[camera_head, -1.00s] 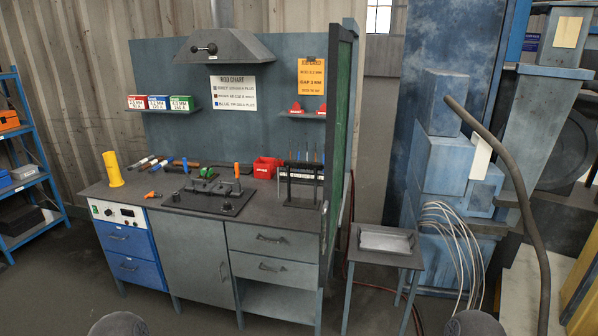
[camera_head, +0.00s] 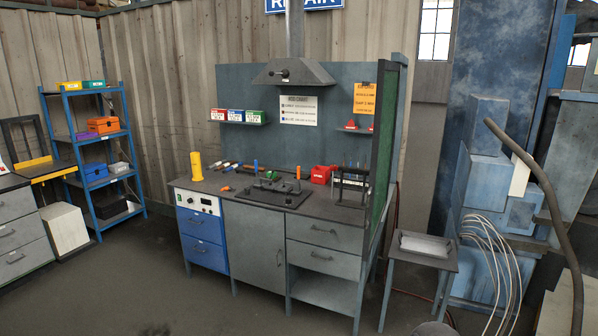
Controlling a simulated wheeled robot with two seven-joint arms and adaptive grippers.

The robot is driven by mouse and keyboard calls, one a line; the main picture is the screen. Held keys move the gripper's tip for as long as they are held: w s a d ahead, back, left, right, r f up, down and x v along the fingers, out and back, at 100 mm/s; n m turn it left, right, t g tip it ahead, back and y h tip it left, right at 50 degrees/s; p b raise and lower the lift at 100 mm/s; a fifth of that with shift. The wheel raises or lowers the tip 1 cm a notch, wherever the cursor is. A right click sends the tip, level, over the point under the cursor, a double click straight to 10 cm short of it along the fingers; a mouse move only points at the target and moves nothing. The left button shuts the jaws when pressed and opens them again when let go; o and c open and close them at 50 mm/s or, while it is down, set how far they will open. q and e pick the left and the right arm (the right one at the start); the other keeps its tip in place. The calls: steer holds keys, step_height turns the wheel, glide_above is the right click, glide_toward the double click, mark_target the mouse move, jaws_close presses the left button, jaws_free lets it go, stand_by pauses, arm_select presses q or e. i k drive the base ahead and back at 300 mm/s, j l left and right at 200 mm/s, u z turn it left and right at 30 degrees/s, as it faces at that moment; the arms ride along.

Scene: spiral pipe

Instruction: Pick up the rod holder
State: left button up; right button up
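A yellow upright cylinder (camera_head: 196,166) stands at the left end of the workbench top. A dark rack (camera_head: 351,186) with several thin upright rods stands at the bench's right end. I cannot tell for sure which of these is the rod holder. Between them, a black plate with clamps (camera_head: 271,192) lies on the bench. Neither of my grippers shows. Only a rounded grey part, likely mine, shows at the bottom edge.
The workbench (camera_head: 256,250) has drawers and a green side screen (camera_head: 384,170) on its right. A small side table with a metal tray (camera_head: 424,247) stands right of it. A blue shelf (camera_head: 142,187) stands left. The floor in front is clear.

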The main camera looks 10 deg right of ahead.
mark_target(358, 171)
steer(key=i+u, duration=0.25)
steer(key=i, duration=0.4)
steer(key=i+l+u, duration=0.25)
steer(key=i, duration=0.45)
steer(key=i+z, duration=0.35)
steer(key=i, duration=1.85)
